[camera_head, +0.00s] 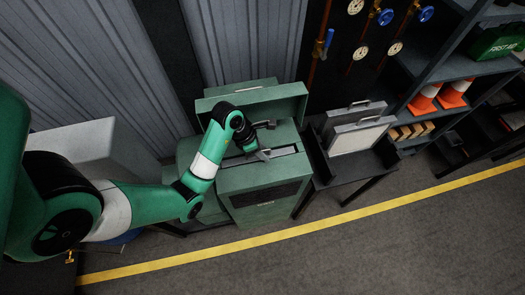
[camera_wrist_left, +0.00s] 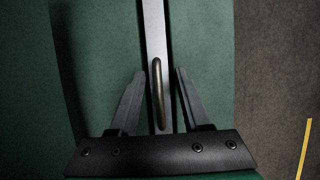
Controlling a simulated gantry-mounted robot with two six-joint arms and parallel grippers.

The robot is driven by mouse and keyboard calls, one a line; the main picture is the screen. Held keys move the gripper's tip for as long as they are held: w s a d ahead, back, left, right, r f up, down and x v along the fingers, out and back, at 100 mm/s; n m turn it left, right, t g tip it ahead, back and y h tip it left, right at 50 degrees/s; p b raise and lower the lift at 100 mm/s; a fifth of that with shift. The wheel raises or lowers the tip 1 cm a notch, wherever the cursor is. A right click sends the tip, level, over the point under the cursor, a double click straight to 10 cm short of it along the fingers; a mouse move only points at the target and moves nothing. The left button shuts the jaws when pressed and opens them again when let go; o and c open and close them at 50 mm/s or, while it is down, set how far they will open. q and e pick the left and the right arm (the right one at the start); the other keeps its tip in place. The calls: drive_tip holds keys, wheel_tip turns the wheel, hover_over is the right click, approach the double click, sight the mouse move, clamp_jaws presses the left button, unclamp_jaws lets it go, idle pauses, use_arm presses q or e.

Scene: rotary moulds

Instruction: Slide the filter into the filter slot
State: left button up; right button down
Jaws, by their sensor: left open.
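The green filter housing (camera_head: 265,187) stands in the middle of the head view with its lid raised. A long narrow filter slot (camera_head: 285,151) runs across its top. In the left wrist view a pale grey strip, seemingly the top edge of the filter (camera_wrist_left: 153,30), lies in line with the green top and carries a metal handle (camera_wrist_left: 157,95). How deep it sits cannot be told. My left gripper (camera_head: 263,155) is over the slot; in the wrist view its fingers (camera_wrist_left: 159,72) are open, one on each side of the handle, with gaps. My right gripper is not in view.
A dark side table (camera_head: 345,173) to the right holds upright panels with handles, a white-faced one (camera_head: 358,139) in front. The raised lid (camera_head: 255,101) stands behind my gripper. Shelves with orange cones (camera_head: 424,99) are further right. The floor in front is clear.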

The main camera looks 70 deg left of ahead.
use_arm(q)
drive_tip(key=p+v, duration=0.2)
drive_tip(key=v, duration=0.1)
drive_tip(key=p+v, duration=0.1)
drive_tip(key=v, duration=0.1)
drive_tip(key=shift+w+a+r, duration=0.15)
drive_tip(key=shift+a, duration=0.1)
drive_tip(key=p+v, duration=0.6)
drive_tip(key=p, duration=0.1)
drive_tip(key=shift+s+d+r, duration=0.15)
drive_tip(key=shift+s+d, duration=0.05)
drive_tip(key=shift+s, duration=0.15)
